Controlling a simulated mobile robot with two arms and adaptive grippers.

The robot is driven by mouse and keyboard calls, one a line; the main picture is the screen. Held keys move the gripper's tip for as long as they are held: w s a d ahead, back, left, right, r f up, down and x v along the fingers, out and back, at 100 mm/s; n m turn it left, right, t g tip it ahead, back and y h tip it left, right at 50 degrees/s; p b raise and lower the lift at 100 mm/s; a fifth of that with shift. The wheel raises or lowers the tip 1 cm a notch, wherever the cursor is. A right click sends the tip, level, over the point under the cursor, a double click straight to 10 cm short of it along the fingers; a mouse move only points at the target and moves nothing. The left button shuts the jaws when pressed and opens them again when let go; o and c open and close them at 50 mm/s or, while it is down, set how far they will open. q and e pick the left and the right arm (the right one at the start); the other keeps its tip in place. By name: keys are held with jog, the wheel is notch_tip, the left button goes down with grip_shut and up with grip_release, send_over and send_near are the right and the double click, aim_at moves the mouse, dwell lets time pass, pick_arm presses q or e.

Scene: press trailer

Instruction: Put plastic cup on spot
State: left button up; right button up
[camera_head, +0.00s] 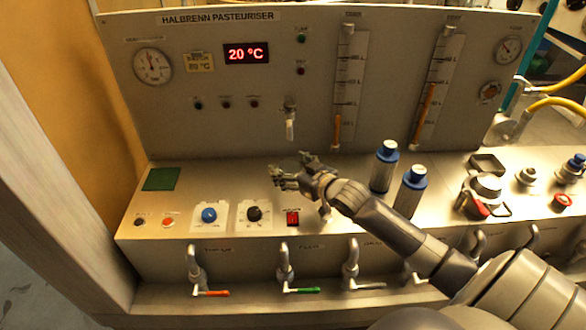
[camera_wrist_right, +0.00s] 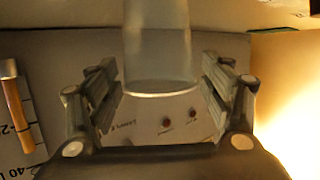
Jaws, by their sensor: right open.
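My right gripper (camera_head: 284,178) is low over the steel counter, left of the two blue-capped bottles. It is open in the right wrist view (camera_wrist_right: 160,100), with a finger on each side. A translucent plastic cup (camera_wrist_right: 158,45) shows between and beyond the fingers, with a visible gap on both sides. In the head view I cannot make the cup out clearly at the gripper. A dark green square spot (camera_head: 162,179) lies flat on the counter's left end, left of the gripper, and is bare. My left gripper is not in view.
Two blue-capped bottles (camera_head: 385,166) (camera_head: 410,191) stand near my right forearm. A blue knob (camera_head: 209,214), a black knob (camera_head: 254,213) and a red switch (camera_head: 292,218) line the counter's front. A small tap (camera_head: 290,120) hangs on the panel. Counter between gripper and green spot is clear.

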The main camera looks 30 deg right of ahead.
jog(key=shift+s+r, duration=0.1)
jog(key=shift+r, duration=0.05)
jog(key=b+v, duration=0.1)
jog(key=v, duration=1)
jog(key=shift+s+b, duration=0.3)
jog(key=shift+s, duration=0.1)
jog(key=shift+r, duration=0.15)
